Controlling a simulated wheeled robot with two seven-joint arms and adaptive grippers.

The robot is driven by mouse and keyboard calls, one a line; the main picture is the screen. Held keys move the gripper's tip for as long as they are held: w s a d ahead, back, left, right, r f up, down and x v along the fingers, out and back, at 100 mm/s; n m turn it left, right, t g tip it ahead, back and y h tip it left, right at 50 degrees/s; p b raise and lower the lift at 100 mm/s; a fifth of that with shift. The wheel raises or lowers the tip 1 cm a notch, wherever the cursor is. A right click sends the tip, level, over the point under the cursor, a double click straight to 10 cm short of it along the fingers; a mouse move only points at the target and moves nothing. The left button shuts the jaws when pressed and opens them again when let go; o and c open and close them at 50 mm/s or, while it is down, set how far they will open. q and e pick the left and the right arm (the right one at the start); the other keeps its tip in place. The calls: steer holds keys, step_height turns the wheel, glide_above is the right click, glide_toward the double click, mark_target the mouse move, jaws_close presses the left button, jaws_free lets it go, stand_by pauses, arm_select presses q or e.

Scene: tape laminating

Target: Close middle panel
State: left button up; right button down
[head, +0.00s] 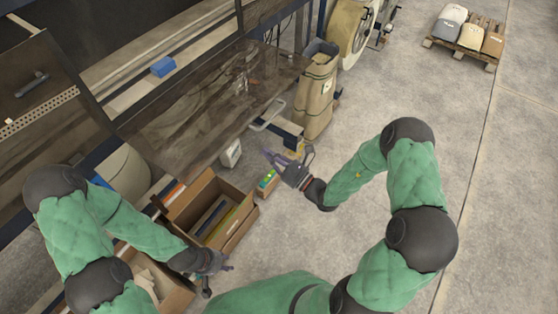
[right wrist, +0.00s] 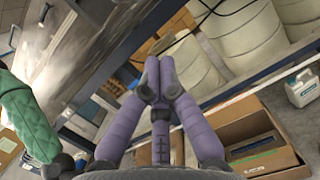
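The middle panel (head: 203,112) is a dark, see-through sheet in the head view. It juts out from the machine frame, tilted and raised, with a pale loop handle (head: 267,117) on its near right edge. My right gripper (head: 288,156) is just below and right of the handle, apart from it. Its fingers look spread and empty. In the right wrist view its purple fingers (right wrist: 158,82) point ahead with nothing visible between them. My left gripper (head: 224,268) is low near the cardboard boxes, away from the panel; its small, partly hidden fingers do not show their state.
An open cardboard box (head: 233,231) with coloured items stands below the panel; it also shows in the right wrist view (right wrist: 266,166). A white jug (head: 231,153) sits beside the machine. A tall brown bin (head: 318,95) stands behind the handle.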

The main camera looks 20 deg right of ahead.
steer(key=w+r, duration=0.2)
steer(key=r, duration=0.1)
steer(key=a+r, duration=0.1)
steer(key=shift+w+r, duration=0.2)
steer(key=shift+w, duration=0.2)
steer(key=shift+r, duration=0.1)
